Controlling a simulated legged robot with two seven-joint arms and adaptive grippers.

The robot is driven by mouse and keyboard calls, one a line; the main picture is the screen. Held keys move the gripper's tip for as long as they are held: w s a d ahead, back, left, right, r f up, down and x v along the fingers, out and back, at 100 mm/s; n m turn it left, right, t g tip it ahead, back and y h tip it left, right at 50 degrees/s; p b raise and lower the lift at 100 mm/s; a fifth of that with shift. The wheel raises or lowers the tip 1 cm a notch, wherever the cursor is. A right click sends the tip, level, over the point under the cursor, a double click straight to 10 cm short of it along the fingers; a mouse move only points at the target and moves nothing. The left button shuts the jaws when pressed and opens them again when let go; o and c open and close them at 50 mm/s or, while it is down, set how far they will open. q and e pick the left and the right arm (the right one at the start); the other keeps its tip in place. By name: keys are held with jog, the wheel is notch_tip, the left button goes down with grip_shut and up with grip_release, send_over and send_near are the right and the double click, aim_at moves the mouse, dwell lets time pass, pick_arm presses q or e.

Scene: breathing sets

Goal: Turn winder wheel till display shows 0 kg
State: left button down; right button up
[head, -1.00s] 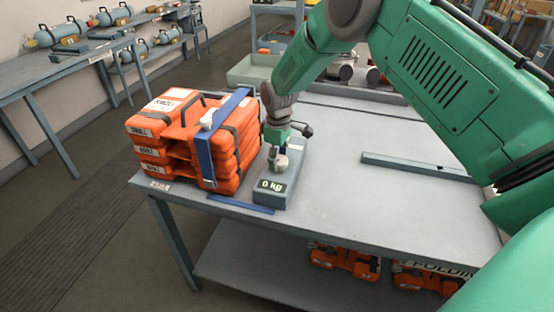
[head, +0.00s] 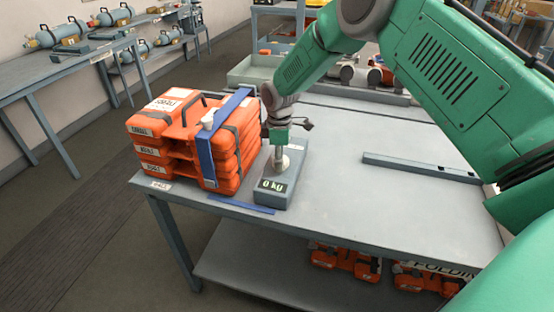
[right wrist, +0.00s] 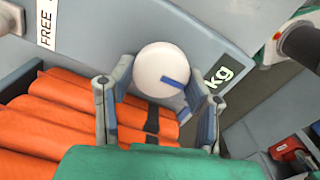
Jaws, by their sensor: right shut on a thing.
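The winder unit is a grey box (head: 272,200) near the table's front edge, right of the orange stack. Its display (head: 272,184) reads 0 kg in lit digits. My right gripper (head: 281,155) points down over this box, shut on the pale winder wheel (head: 282,163). In the right wrist view the fingers (right wrist: 160,70) stand on both sides of the wheel, a white round top with a blue mark (right wrist: 150,60). My left gripper is in neither view.
Stacked orange cases (head: 165,145) with a blue upright frame (head: 204,160) stand close left of the box. A grey bar (head: 415,167) lies on the right of the table (head: 335,200), which is otherwise mostly clear. Orange cases (head: 345,262) lie on the shelf below.

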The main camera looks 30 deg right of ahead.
jog(key=shift+d+r, duration=0.1)
jog(key=shift+d, duration=0.15)
jog(key=o, duration=1.1)
jog(key=shift+o, duration=0.2)
jog(key=shift+s, duration=0.1)
jog(key=shift+d, duration=0.1)
jog(key=shift+r, duration=0.35)
notch_tip(320, 180, up, 11)
jog(key=shift+d, duration=0.1)
